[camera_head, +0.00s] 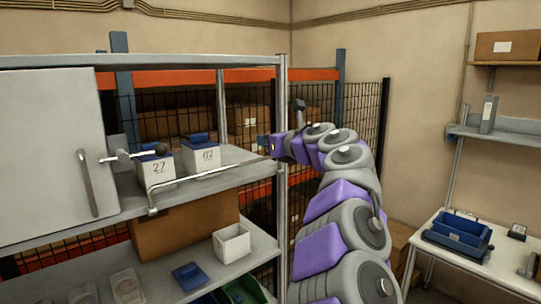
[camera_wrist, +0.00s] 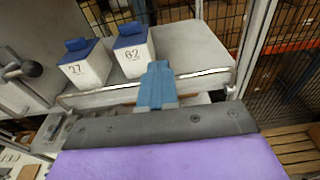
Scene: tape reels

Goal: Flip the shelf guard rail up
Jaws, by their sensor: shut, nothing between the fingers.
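The guard rail (camera_head: 210,172) is a thin pale metal bar with bent ends along the front edge of the middle shelf (camera_head: 232,155). It also shows in the wrist view (camera_wrist: 205,73), running left to right behind my fingers. My gripper (camera_head: 264,146) is at the rail's right end, beside the shelf's front post. In the wrist view my blue fingers (camera_wrist: 158,70) are shut and empty, and their tips overlap the rail in the picture. I cannot tell whether they touch it. The rail's right end is partly hidden in the head view.
Two white boxes with blue lids, marked 27 (camera_head: 157,170) and 62 (camera_head: 201,156), stand on the shelf behind the rail. A grey cabinet door (camera_head: 55,155) with a handle is at left. The front post (camera_head: 281,215) stands close to my arm.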

